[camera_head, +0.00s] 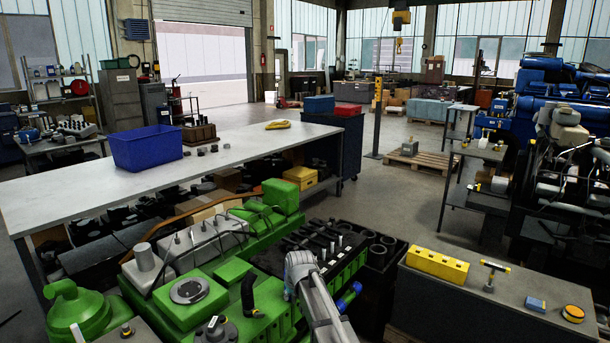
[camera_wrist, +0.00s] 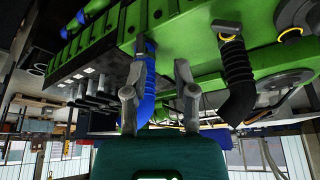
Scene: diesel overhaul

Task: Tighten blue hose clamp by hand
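In the wrist view a bright blue hose (camera_wrist: 148,82) hangs from the green engine (camera_wrist: 185,35). My gripper (camera_wrist: 160,68) is open, with its two fingers apart. The left finger is right beside the blue hose and overlaps it in the picture; I cannot tell whether they touch. The gap towards the right finger looks empty. No separate blue clamp can be made out on the hose. In the head view the engine (camera_head: 190,318) fills the lower middle, and a blue hose piece (camera_head: 348,297) shows beside my arm. My fingertips cannot be made out there.
A black corrugated hose (camera_wrist: 238,80) with a yellow-marked collar is to the right of my gripper. A bench (camera_head: 470,297) at right holds a yellow block (camera_head: 437,265) and a T-handled tool (camera_head: 491,273). A long table (camera_head: 80,190) with a blue bin (camera_head: 146,148) stands behind the engine.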

